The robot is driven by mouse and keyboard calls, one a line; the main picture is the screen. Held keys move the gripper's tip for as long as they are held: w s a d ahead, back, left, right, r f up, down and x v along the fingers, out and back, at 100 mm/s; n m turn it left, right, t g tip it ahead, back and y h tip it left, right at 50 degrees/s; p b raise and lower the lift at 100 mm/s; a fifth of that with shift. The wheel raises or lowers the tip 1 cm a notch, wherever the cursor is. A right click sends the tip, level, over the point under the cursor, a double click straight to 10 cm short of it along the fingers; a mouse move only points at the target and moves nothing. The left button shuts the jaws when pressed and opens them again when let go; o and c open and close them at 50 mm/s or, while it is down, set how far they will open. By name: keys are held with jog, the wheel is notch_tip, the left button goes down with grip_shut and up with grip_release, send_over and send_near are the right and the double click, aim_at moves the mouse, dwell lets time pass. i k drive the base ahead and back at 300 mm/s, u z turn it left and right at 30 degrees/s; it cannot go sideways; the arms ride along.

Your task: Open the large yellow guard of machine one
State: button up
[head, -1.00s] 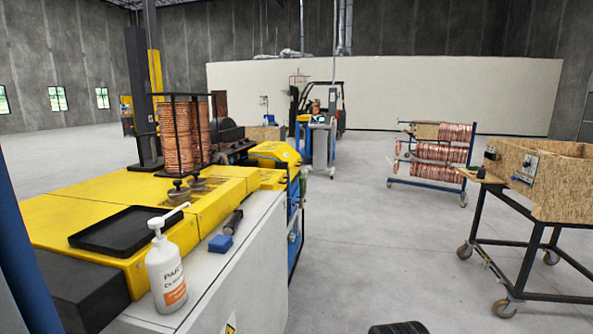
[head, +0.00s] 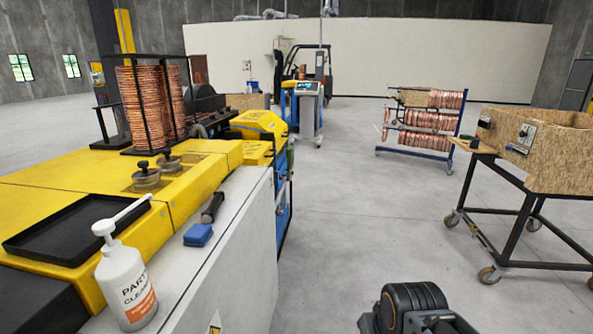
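The near machine's yellow top covers (head: 90,185) lie flat and shut at the left. Beyond them, a raised yellow hood (head: 258,124) sits at the machine's far end, also looking closed. I cannot tell which of these is the large guard, and no machine number is readable. A dark part of my arm (head: 412,305) shows at the bottom edge, right of the machine and apart from it. My gripper's fingers are not visible.
A copper coil rack (head: 425,122) and a wooden bin cart (head: 540,150) stand right. The floor between is clear.

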aim_at(264, 120)
jog(key=z, duration=0.4)
jog(key=i, duration=2)
jog(key=u, duration=0.4)
jog(key=i, duration=2.05)
jog(key=u, duration=1)
jog(key=i, duration=0.3)
jog(key=u, duration=0.25)
